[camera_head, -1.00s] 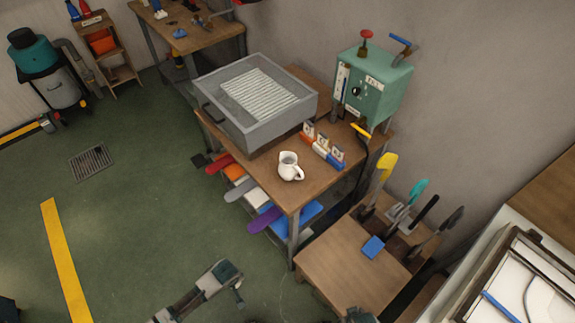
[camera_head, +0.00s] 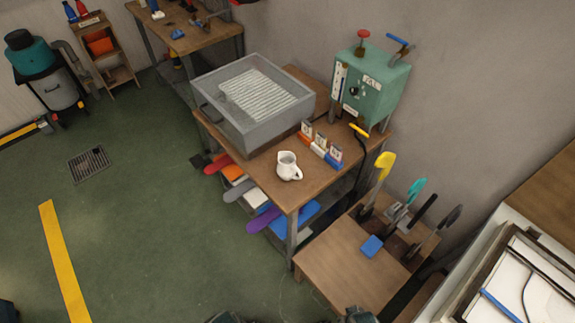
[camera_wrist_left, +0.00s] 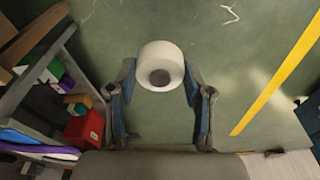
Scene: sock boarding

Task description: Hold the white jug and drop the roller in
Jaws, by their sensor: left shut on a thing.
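The white jug (camera_head: 288,167) stands upright on the wooden workbench, near its front corner, with its handle to the right. The roller (camera_wrist_left: 162,62), a white roll with a dark core, is between the fingertips of my left gripper (camera_wrist_left: 160,75) in the left wrist view. The gripper is shut on it, above the green floor. In the head view only a dark bit of my left arm shows at the bottom edge, well below the jug. A dark part of my right arm (camera_head: 358,316) shows at the bottom edge; its fingers cannot be made out.
A grey tray (camera_head: 205,98) and a green box machine (camera_head: 382,88) stand on the workbench (camera_head: 330,178). Small labelled blocks (camera_head: 320,147) sit right of the jug. A lower wooden stand (camera_head: 340,265) holds upright tools and a blue block.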

